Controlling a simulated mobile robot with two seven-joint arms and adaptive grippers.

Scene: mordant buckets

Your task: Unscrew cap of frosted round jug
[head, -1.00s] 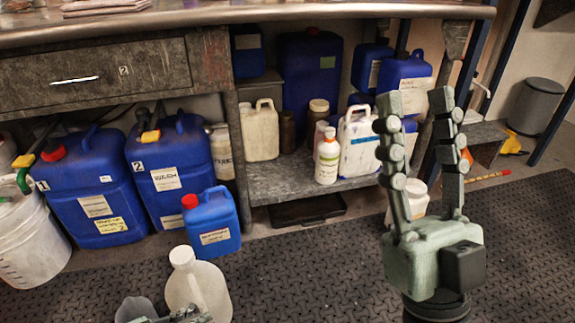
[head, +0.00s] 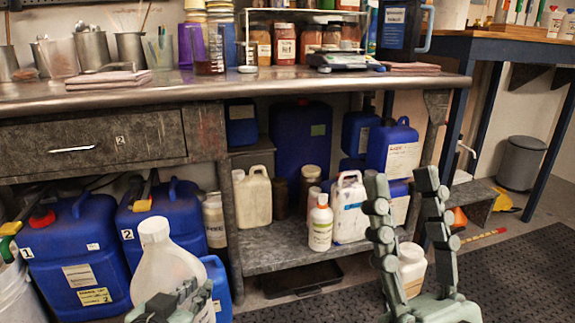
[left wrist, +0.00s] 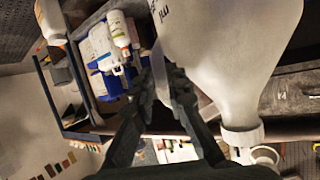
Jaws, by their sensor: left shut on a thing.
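The frosted round jug (head: 166,268) is white and translucent, upright at the lower left of the head view. Its white cap (head: 153,230) is on the neck. My left gripper (head: 172,306) is shut on the jug low in that view; the exact grip spot is unclear. In the left wrist view the jug (left wrist: 225,50) fills the upper right, with its cap (left wrist: 243,136) pointing down and handwriting on its side. The gripper's fingers (left wrist: 172,92) are against its near side. My right gripper (head: 405,245) is open and empty, fingers up, well right of the jug.
Large blue canisters (head: 75,250) stand behind the jug at left. A lower shelf (head: 285,250) holds white and brown bottles. A white tub (head: 411,268) stands behind my right gripper. The bench top (head: 240,85) carries jars and cups. The dark mat (head: 520,270) is clear at right.

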